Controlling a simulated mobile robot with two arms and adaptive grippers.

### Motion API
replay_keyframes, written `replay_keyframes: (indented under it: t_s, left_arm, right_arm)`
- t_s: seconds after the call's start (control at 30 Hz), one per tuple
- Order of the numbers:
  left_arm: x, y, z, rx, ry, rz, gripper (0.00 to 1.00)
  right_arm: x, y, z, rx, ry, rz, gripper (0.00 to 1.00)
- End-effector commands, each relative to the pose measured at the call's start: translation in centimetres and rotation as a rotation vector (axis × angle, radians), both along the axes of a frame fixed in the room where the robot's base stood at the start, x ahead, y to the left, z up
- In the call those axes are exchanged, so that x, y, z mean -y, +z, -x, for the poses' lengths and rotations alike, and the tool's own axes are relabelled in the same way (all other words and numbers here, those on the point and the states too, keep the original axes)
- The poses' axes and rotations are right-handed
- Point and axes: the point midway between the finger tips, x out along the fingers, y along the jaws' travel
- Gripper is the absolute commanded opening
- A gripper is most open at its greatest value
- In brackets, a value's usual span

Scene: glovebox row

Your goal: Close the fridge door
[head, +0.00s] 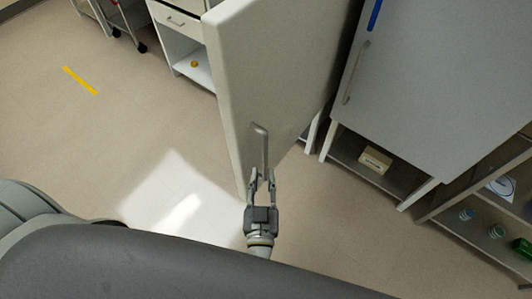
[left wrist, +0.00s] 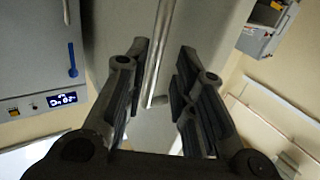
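The fridge door (head: 265,65) is a thick pale panel that stands swung out in the middle of the head view. Its grey bar handle (head: 263,145) is on the face towards me, and it also shows in the left wrist view (left wrist: 160,50). My left gripper (head: 262,174) is open at the lower end of the handle. In the left wrist view its fingers (left wrist: 157,85) stand on either side of the bar, with gaps showing. I cannot tell whether either finger touches it. The fridge's inside is hidden. My right gripper is not in view.
A grey cabinet (head: 440,80) with a handle stands right of the door, above an open shelf holding a beige box (head: 375,160). Another shelf at right holds small containers (head: 466,214). A white drawer unit (head: 178,22) stands behind left. The floor (head: 110,130) at left is clear.

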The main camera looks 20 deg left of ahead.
Motion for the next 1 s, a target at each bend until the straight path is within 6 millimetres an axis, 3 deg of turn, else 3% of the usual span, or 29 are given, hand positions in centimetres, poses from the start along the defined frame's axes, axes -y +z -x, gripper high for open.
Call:
replay_keyframes:
  t_s: [0.2,0.4,0.8,1.0]
  left_arm:
    - [-1.2,0.2,-4.3,0.004,-0.002,-0.004,0.25]
    - [-1.8,0.1,-6.9,0.001,-0.003,-0.002,0.25]
    - [-2.1,0.0,-7.7,0.000,-0.003,-0.001,0.25]
    - [-2.1,0.0,-7.7,0.000,-0.003,-0.001,0.02]
  right_arm:
    - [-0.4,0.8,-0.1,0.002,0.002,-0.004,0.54]
    - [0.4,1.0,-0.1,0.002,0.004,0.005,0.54]
    - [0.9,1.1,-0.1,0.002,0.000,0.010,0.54]
    - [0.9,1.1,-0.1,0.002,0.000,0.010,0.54]
